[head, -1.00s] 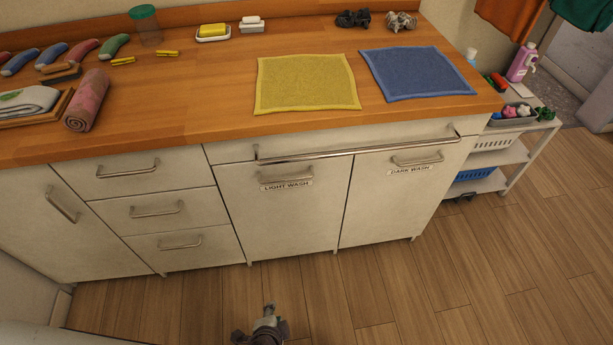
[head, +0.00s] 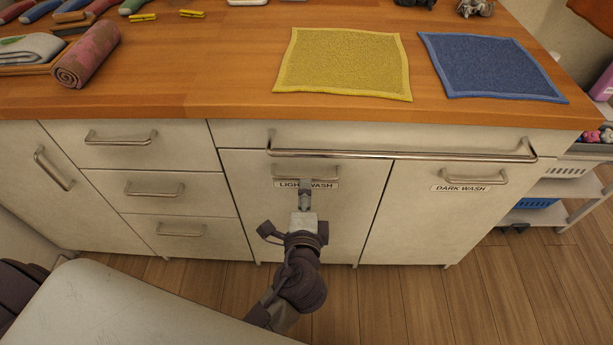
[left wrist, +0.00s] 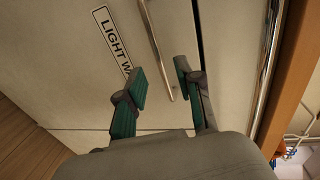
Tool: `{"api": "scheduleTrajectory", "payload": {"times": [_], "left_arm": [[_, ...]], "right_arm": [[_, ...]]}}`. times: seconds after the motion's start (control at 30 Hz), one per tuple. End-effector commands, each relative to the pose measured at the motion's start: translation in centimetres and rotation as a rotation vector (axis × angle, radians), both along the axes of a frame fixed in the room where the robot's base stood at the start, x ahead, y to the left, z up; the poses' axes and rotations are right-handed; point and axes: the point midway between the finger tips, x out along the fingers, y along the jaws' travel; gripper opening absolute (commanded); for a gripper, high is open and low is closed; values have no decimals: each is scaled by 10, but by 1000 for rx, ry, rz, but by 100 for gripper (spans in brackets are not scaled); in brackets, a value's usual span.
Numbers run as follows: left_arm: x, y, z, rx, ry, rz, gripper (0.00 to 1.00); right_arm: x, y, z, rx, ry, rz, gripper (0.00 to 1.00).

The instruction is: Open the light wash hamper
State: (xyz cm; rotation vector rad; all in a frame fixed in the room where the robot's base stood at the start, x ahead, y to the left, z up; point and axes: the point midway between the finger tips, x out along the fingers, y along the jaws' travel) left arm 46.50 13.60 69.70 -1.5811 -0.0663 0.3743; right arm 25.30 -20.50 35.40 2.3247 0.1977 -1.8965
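The light wash hamper front (head: 335,220) is a white panel, closed, under the counter. Its label reads LIGHT WASH, partly covered by my gripper in the head view; the label also shows in the left wrist view (left wrist: 112,38). Its metal handle (head: 308,172) sits just above the label. My left gripper (head: 305,192) is in front of the panel just below the handle. In the left wrist view my left gripper (left wrist: 164,82) is open, and the handle's end (left wrist: 170,92) lies between its fingers' line. Whether it touches is unclear. My right gripper is not in view.
A long metal rail (head: 400,154) runs above both hamper fronts. The dark wash front (head: 430,220) is closed at right, and drawers (head: 155,190) are at left. A yellow cloth (head: 345,65) and blue cloth (head: 490,65) lie on the wooden counter (head: 210,80).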

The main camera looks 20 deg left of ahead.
Motion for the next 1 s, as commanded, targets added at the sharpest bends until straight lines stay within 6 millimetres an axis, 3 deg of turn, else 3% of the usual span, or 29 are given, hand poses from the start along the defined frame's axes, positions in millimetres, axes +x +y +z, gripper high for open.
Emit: {"api": "scheduleTrajectory", "payload": {"times": [0.1, 0.3, 0.7, 0.9, 1.0], "left_arm": [[23, 7, -4, 3, -3, 0, 35], [46, 13, -10, 1, -1, -1, 35], [53, 16, -12, 0, 1, -1, 35], [53, 15, -12, 0, 1, -1, 4], [53, 15, -12, 0, 1, -1, 0]], "right_arm": [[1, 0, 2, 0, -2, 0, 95], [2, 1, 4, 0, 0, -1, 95], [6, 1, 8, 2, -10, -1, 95], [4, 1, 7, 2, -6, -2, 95], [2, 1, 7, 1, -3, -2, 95]]}}
